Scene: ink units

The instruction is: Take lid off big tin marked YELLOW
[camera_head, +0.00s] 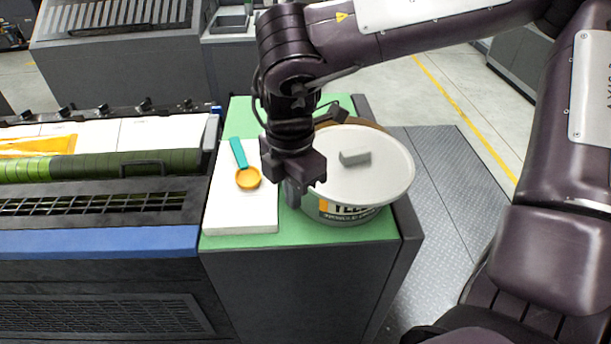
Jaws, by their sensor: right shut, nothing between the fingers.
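The big tin (347,217) stands upright on the green top of a dark cabinet. A round white lid (385,180) with a small grey block-shaped handle (355,156) lies on top of the tin. My right gripper (293,201) points down at the left side of the tin, beside the lid's left edge. It is shut and holds nothing. I cannot tell whether it touches the tin. My left gripper is not in view.
The green top (325,236) has a narrow free strip in front. A printing machine (95,210) adjoins on the left. Metal floor plate (440,185) lies to the right.

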